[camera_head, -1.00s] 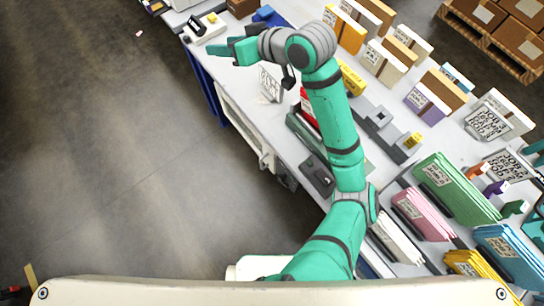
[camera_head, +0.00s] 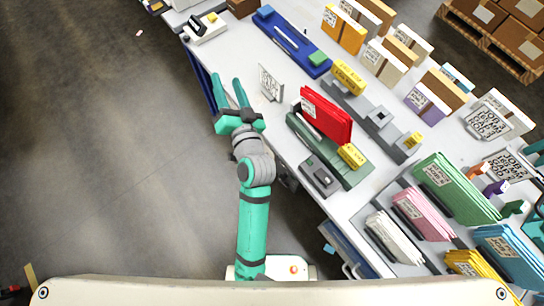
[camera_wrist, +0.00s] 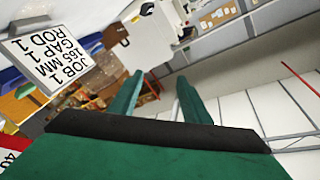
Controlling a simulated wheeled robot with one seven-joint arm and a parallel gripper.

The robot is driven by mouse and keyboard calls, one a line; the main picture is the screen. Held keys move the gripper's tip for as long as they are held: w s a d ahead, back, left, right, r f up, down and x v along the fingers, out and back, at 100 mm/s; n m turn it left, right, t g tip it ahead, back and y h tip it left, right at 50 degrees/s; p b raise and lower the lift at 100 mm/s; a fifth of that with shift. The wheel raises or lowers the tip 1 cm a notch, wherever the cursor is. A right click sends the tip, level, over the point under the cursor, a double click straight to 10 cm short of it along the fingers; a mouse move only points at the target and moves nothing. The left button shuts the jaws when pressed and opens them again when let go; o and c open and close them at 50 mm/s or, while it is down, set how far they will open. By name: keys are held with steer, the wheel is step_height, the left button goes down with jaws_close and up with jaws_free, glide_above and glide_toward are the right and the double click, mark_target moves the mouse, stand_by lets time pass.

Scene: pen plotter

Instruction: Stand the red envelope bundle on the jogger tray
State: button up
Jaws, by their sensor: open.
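The red envelope bundle (camera_head: 326,115) stands on a green-grey tray-like device (camera_head: 352,176) on the bench, with a white label at its upper left. I cannot tell for sure whether that device is the jogger tray. My gripper (camera_head: 230,92) is open and empty, left of the bundle and beyond the bench's near edge, its fingers pointing away from my body. In the wrist view, the green fingers (camera_wrist: 152,95) are spread with nothing between them. A red edge with a white label (camera_wrist: 8,148), likely the bundle, shows at lower left.
A job sign (camera_head: 271,83) stands near the bundle; it also shows in the wrist view (camera_wrist: 50,55). A blue device (camera_head: 292,40) lies behind. Colored envelope stacks, such as the green one (camera_head: 455,188), fill the right. Open floor lies left of the bench.

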steer(key=s+d+f+g+h, duration=0.1)
steer(key=s+d+f+h, duration=0.2)
steer(key=s, duration=0.5)
steer(key=s+d+f+h, duration=0.1)
steer(key=s+d+f, duration=0.3)
steer(key=s, duration=0.5)
steer(key=s+d+f+g+h, duration=0.1)
steer(key=s+d+f+h, duration=0.15)
steer(key=s+f, duration=0.45)
steer(key=s+d+r+n, duration=0.2)
steer(key=s+r+n, duration=0.1)
steer(key=s, duration=0.7)
steer(key=shift+d+r+n, duration=0.2)
steer(key=shift+d+n, duration=0.05)
steer(key=shift+n, duration=0.35)
steer(key=shift+y, duration=0.25)
steer(key=c, duration=0.3)
steer(key=shift+w, duration=0.15)
